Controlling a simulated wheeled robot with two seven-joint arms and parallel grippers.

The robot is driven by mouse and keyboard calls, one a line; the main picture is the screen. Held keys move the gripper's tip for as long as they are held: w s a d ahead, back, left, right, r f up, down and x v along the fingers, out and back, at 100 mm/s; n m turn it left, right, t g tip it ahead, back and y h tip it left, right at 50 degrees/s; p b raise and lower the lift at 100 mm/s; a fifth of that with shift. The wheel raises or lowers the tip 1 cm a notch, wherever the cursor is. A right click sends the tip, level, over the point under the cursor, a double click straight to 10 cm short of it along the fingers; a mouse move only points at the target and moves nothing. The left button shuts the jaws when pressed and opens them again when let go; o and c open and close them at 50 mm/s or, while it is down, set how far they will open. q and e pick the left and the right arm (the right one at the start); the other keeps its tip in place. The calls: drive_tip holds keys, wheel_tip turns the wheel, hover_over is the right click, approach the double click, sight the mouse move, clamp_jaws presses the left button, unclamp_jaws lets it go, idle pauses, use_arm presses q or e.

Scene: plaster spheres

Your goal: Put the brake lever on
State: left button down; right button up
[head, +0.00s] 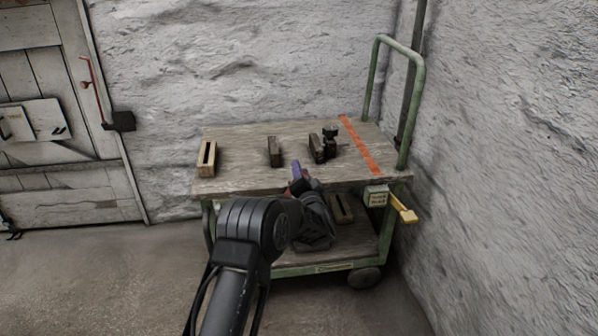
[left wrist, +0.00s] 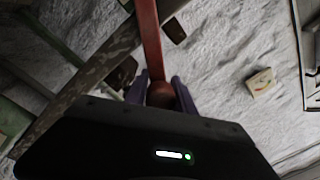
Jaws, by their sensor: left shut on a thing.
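A yellow lever (head: 404,212) sticks out at the cart's right front corner, below and beside a small pale plate (head: 377,196) with dark lettering too small to read. My left gripper (head: 297,173), with purple fingers, is in front of the cart's front edge, left of the yellow lever and apart from it. In the left wrist view its fingers (left wrist: 161,88) are shut on the rounded end of a red bar (left wrist: 151,42), which runs up out of the picture. Which lever the red bar is, I cannot tell. My right gripper is not in view.
The green-framed cart (head: 235,184) stands by the rough plaster walls. Wooden blocks (head: 207,159) and a dark tool (head: 331,143) stand on its deck, which has an orange stripe (head: 359,145). A red lever (head: 93,90) is at the door on the left. The floor in front is clear.

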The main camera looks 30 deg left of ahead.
use_arm(q)
drive_tip(key=shift+d, duration=0.1)
drive_tip(key=c, duration=1.1)
unclamp_jaws()
drive_tip(key=shift+w+f, duration=0.1)
drive_tip(key=shift+d, duration=0.1)
drive_tip(key=p+v, duration=0.1)
drive_tip(key=v, duration=0.6)
drive_tip(key=shift+s+d, duration=0.15)
drive_tip(key=shift+s, duration=0.25)
drive_tip(key=shift+f, duration=0.1)
